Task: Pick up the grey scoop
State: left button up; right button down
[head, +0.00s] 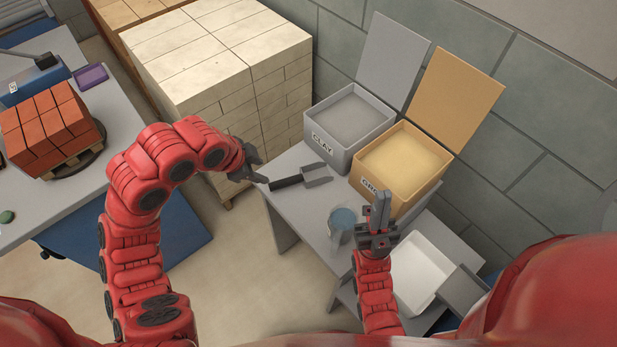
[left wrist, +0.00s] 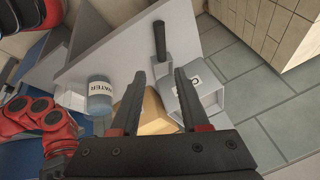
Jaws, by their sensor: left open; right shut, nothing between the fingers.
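The grey scoop (head: 316,175) lies on the grey table near its left corner, its dark handle pointing left toward my left gripper. My left gripper (head: 260,172) is open and empty, just left of the handle end. In the left wrist view the scoop (left wrist: 160,69) lies beyond the open fingertips of my left gripper (left wrist: 159,90), with the handle pointing away toward the top. The fingers do not enclose it. My right gripper (head: 380,200) is shut and empty, pointing up in front of the yellow-filled box.
A grey box (head: 343,145) labelled CLAY and an orange box (head: 385,185) stand behind the scoop, lids raised. A beaker of water (head: 342,220) and a white tray (head: 420,270) are nearer. A pale brick stack (head: 200,80) stands behind my left arm.

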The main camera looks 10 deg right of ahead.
pick_arm(q)
jog(key=b, duration=0.2)
send_near(284, 182)
jog(key=p+x, duration=0.1)
jog(key=x, duration=0.2)
jog(key=shift+d+f, duration=0.25)
jog(key=shift+f, duration=0.1)
jog(key=shift+p+x, duration=0.45)
jog(key=shift+x, duration=1.9)
jog(key=shift+w+d+f, duration=0.15)
jog(key=shift+w+f, duration=0.2)
jog(key=shift+f, duration=0.2)
jog(key=shift+f, duration=0.1)
grip_shut()
